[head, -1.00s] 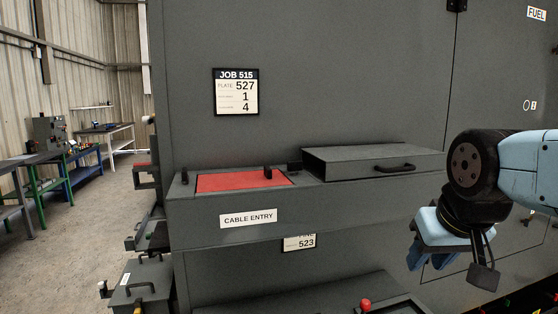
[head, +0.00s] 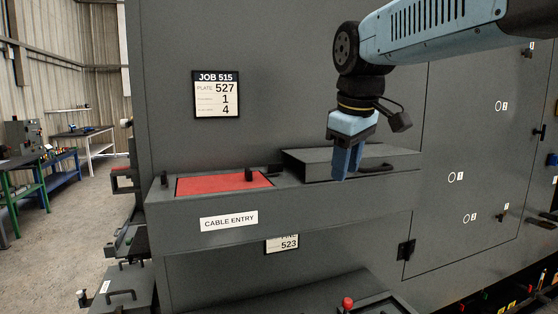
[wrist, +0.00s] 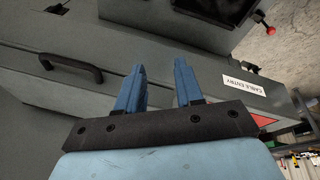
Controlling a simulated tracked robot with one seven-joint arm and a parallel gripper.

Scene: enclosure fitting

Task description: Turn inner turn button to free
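The cable entry box has a red recessed panel (head: 222,184) in its top. A small black upright block (head: 164,178) stands at the panel's left end and another (head: 249,174) at its right end; they look like turn buttons, but I cannot tell which is the inner one or how either is turned. My gripper (head: 346,178) points down in front of the raised grey lid, to the right of the panel and apart from both blocks. In the wrist view my gripper (wrist: 159,68) shows its blue fingers apart with nothing between them. Only a corner of red (wrist: 263,120) shows there.
The grey lid (head: 310,165) with a black handle (wrist: 72,66) lies close by my fingers. A CABLE ENTRY label (head: 229,221) is on the box front. A red knob (head: 348,302) stands lower down. The space above the red panel is clear.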

